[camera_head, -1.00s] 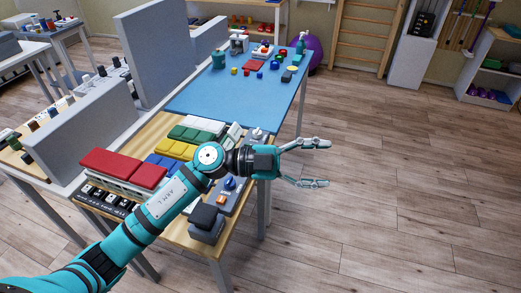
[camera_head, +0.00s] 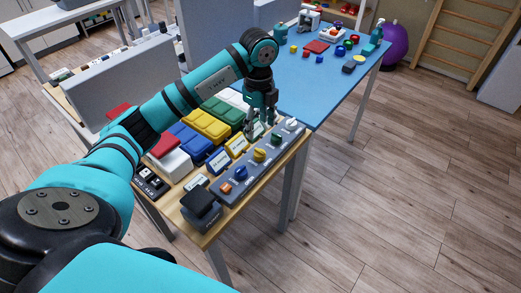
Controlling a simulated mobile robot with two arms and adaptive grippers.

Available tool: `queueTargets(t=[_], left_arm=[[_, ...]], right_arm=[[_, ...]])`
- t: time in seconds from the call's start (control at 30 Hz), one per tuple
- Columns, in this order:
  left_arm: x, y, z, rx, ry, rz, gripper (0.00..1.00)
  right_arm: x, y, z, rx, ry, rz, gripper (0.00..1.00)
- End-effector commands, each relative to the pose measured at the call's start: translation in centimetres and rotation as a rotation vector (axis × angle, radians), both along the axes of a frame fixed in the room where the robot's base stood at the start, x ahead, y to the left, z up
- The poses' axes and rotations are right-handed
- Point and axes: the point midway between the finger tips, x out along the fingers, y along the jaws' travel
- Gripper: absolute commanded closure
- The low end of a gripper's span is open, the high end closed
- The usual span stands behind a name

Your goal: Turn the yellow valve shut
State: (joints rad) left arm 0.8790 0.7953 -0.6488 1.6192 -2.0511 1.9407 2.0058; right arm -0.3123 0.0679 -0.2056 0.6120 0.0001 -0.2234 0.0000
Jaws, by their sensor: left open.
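The yellow valve (camera_head: 259,155) is a small knob on a grey strip (camera_head: 218,197) along the right edge of the wooden table. It sits in a row between a blue knob (camera_head: 241,172) and a green knob (camera_head: 276,139). My left gripper (camera_head: 257,132) points down over the board, just behind the yellow valve in the picture. It is open and holds nothing; its fingertips look apart from the valve, though their height above the board is hard to tell. My right gripper is out of view.
An orange knob (camera_head: 226,187) and a white knob (camera_head: 292,123) sit at the strip's ends. A black block (camera_head: 199,202) stands at the near corner. Yellow blocks (camera_head: 208,124) and other coloured blocks lie left of the strip.

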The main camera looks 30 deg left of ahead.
Motion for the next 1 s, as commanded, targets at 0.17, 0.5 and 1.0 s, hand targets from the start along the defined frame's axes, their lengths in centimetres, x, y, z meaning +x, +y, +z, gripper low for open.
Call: queueTargets(t=[0.17, 0.5, 1.0], left_arm=[[-0.1, -0.1, -4.0, -0.002, 0.005, 0.0, 0.41], [0.0, -0.1, -9.7, -0.003, 0.001, -0.002, 0.41], [0.0, -0.1, -10.8, -0.002, -0.001, -0.002, 0.49]], right_arm=[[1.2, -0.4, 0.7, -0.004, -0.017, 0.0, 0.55], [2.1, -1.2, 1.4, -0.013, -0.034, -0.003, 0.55], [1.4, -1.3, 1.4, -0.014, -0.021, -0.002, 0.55]])
